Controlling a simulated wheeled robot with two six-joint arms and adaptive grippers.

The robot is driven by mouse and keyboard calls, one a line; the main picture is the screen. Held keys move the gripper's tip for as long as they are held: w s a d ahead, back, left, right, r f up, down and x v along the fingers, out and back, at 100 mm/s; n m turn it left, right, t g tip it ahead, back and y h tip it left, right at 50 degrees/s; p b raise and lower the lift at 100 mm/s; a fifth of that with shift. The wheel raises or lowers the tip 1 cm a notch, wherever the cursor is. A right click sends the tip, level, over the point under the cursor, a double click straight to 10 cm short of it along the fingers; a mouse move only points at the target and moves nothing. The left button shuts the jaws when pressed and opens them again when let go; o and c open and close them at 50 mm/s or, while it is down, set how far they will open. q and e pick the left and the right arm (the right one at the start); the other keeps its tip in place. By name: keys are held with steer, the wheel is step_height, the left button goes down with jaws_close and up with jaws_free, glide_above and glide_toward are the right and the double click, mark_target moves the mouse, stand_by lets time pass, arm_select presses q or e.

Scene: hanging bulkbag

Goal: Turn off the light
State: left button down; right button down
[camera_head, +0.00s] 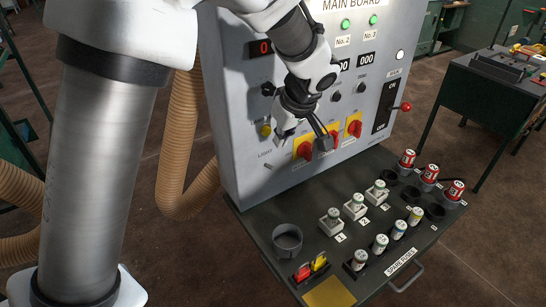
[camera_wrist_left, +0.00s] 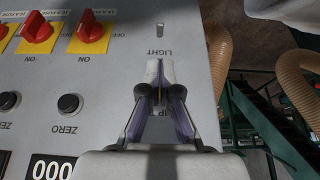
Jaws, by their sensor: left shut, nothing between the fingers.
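The light switch is a small metal toggle (camera_wrist_left: 159,29) on the grey board beside the printed word LIGHT, in the left wrist view. It also shows in the head view (camera_head: 269,165), low at the left of the board. My left gripper (camera_wrist_left: 160,70) is shut and empty in front of the board, its fingertips close to the LIGHT lettering and apart from the toggle in the picture. In the head view, the left gripper (camera_head: 283,138) points down at the board, above and right of the toggle. The exact gap to the board cannot be told. My right gripper is out of view.
Red rotary knobs (camera_head: 355,129) on yellow plates sit right of the toggle in the head view. A dark shelf (camera_head: 300,215) with several small cylinders juts out below the board. A ribbed tan hose (camera_head: 180,150) hangs at the board's left.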

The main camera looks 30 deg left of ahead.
mark_target(269, 166)
arm_select(q)
steer(key=p+x, duration=0.2)
steer(key=x, duration=0.6)
steer(key=shift+a+f, duration=0.2)
steer(key=shift+f, duration=0.15)
steer(key=shift+a+f, duration=0.1)
steer(key=shift+f, duration=0.25)
steer(key=shift+w, duration=0.1)
